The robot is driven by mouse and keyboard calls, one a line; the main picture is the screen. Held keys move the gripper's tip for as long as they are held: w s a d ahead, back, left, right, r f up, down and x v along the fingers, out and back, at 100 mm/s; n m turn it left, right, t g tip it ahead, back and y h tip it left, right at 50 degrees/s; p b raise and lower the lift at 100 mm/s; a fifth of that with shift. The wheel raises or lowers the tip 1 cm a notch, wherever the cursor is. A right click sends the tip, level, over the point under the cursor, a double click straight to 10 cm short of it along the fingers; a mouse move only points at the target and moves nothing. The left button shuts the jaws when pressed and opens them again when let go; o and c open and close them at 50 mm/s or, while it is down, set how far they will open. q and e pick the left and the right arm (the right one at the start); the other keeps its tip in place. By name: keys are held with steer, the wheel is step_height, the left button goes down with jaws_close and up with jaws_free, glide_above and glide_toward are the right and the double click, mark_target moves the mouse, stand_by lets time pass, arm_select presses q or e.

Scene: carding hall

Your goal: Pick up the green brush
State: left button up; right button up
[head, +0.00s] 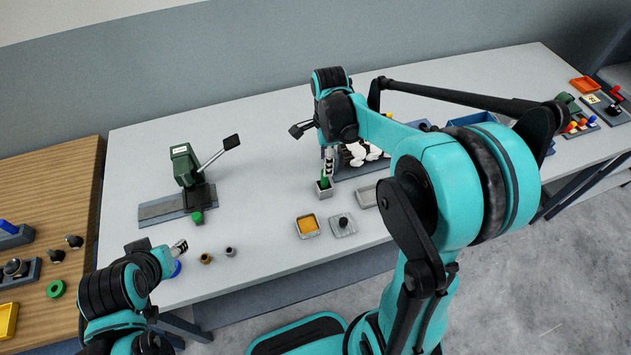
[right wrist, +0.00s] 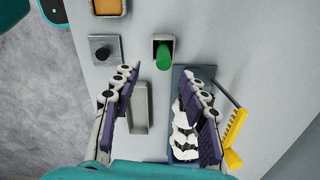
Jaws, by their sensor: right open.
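The green brush (head: 324,181) stands upright in a small grey holder (head: 325,191) on the white table. In the right wrist view its green handle (right wrist: 163,58) rises from the holder (right wrist: 158,41); bristles are not visible. My right gripper (head: 329,162) is just above the brush in the head view. In the right wrist view the gripper (right wrist: 162,72) is open, its two fingers wide apart, with the handle between and just beyond the tips. My left gripper (head: 180,247) is low at the table's front left, near a blue round thing (head: 176,269); its jaw opening is unclear.
A dark tray of white fluffy lumps (right wrist: 185,125) lies close to the right gripper, with a yellow brush-like tool (right wrist: 235,128) beside it. An empty grey tray (right wrist: 139,108) and a black-knobbed plate (right wrist: 105,49) are near. A green lever device (head: 184,166) stands left; the table between is clear.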

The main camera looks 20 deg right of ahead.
mark_target(324, 183)
steer(key=f, duration=0.2)
steer(key=f+b, duration=0.1)
steer(key=f, duration=0.1)
steer(key=f+b, duration=0.1)
steer(key=f, duration=0.1)
steer(key=shift+w+f, duration=0.35)
steer(key=shift+f, duration=0.05)
steer(key=shift+r, duration=0.1)
steer(key=shift+c, duration=0.7)
jaws_close()
